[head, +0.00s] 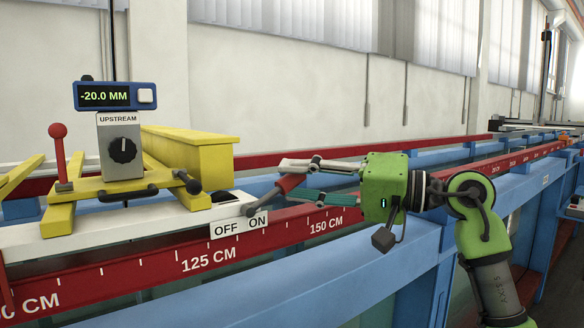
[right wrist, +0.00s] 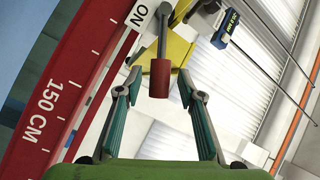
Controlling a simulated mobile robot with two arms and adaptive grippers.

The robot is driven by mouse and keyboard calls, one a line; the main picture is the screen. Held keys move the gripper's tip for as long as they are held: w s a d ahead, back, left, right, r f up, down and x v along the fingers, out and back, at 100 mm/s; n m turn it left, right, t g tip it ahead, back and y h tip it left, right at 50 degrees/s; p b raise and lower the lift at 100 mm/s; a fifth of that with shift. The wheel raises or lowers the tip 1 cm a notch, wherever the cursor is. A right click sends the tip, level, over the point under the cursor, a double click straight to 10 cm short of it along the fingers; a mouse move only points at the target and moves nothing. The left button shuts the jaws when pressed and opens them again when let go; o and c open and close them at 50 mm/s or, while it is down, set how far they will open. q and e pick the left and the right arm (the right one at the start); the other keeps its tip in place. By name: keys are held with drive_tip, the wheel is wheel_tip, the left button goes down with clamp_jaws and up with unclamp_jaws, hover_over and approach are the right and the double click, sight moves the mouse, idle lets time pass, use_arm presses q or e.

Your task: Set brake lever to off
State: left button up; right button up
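The brake lever (head: 290,184) has a grey shaft and a red cylindrical grip. It leans to the right from its pivot by the white OFF/ON plate (head: 238,226), on the ON side. In the right wrist view its red grip (right wrist: 159,78) is near the fingertips. My right gripper (head: 291,180) is open, with one finger on each side of the red grip. In the right wrist view gaps show between the grip and both fingers of the right gripper (right wrist: 159,84). My left gripper is not in view.
A yellow carriage (head: 190,152) carries a blue display (head: 116,96) reading -20.0 MM, an UPSTREAM knob (head: 122,150) and a red-knobbed lever (head: 60,155). The red scale rail (head: 255,243) and blue flume frame (head: 372,286) run below the brake lever and my right arm.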

drive_tip(key=shift+x, duration=0.75)
clamp_jaws()
